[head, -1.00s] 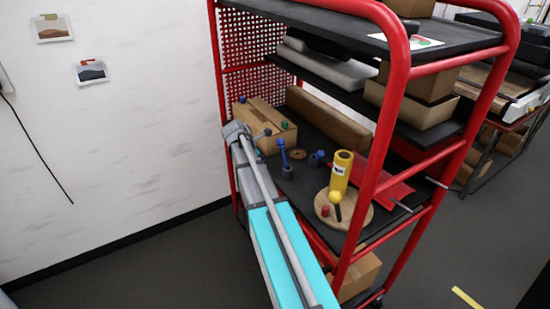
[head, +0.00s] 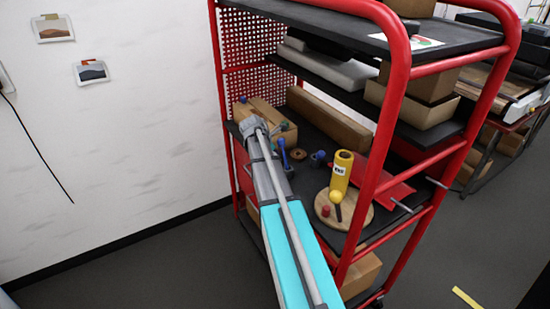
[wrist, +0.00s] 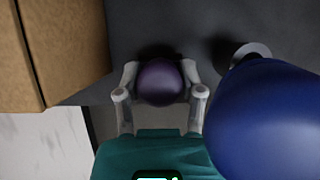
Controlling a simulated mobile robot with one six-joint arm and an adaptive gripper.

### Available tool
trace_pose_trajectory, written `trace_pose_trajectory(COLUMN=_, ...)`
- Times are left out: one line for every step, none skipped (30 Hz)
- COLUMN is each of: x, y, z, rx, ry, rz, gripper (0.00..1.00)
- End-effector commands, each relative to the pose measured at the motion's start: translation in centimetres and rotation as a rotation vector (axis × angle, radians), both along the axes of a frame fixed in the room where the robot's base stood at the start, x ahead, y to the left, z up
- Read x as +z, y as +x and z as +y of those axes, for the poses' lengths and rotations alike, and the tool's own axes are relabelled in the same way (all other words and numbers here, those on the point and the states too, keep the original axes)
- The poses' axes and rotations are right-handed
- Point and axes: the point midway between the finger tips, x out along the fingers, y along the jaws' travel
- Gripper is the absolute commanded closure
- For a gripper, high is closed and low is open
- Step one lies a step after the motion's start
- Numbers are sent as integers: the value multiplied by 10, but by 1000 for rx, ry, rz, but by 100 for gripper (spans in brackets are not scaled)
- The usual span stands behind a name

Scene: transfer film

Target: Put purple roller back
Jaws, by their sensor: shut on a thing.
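In the wrist view, my gripper (wrist: 160,84) is shut on a purple rounded knob (wrist: 160,82), which looks like the top of the purple roller. One finger is on each side of it. The roller's lower part is hidden. A large blue roundish thing (wrist: 268,118) stands close on the right, with a pale ring behind it. In the head view, my gripper (head: 252,127) is over the middle shelf, in front of a cardboard box (head: 288,133). The purple roller cannot be made out there.
A blue-handled roller (head: 283,152) and another blue item (head: 317,158) stand right of my gripper. Farther right are a yellow tube (head: 341,170) and a round wooden board (head: 325,215) on the dark shelf. Red posts (head: 378,150) frame the cart.

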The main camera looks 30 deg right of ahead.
Motion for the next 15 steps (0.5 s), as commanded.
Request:
trace_pose_trajectory(x=0, y=0, z=-7, rx=-2, ry=0, rz=-1, gripper=88)
trace_pose_trajectory(x=-4, y=0, z=-5, rx=0, ry=0, rz=0, gripper=88)
trace_pose_trajectory(x=-6, y=0, z=-4, rx=0, ry=0, rz=0, gripper=88)
trace_pose_trajectory(x=-7, y=0, z=-4, rx=0, ry=0, rz=0, gripper=88)
trace_pose_trajectory(x=-7, y=0, z=-4, rx=0, ry=0, rz=0, gripper=88)
trace_pose_trajectory(x=-7, y=0, z=-4, rx=0, ry=0, rz=0, gripper=88)
trace_pose_trajectory(x=-7, y=0, z=-4, rx=0, ry=0, rz=0, gripper=88)
trace_pose_trajectory(x=-6, y=0, z=-4, rx=0, ry=0, rz=0, gripper=88)
trace_pose_trajectory(x=-6, y=0, z=-4, rx=0, ry=0, rz=0, gripper=88)
trace_pose_trajectory(x=-6, y=0, z=-4, rx=0, ry=0, rz=0, gripper=88)
trace_pose_trajectory(x=-6, y=0, z=-4, rx=0, ry=0, rz=0, gripper=88)
trace_pose_trajectory(x=-6, y=0, z=-4, rx=0, ry=0, rz=0, gripper=88)
trace_pose_trajectory(x=-6, y=-1, z=-4, rx=0, ry=0, rz=0, gripper=88)
trace_pose_trajectory(x=-6, y=-1, z=-4, rx=0, ry=0, rz=0, gripper=88)
trace_pose_trajectory(x=-7, y=-1, z=-4, rx=0, ry=0, rz=0, gripper=88)
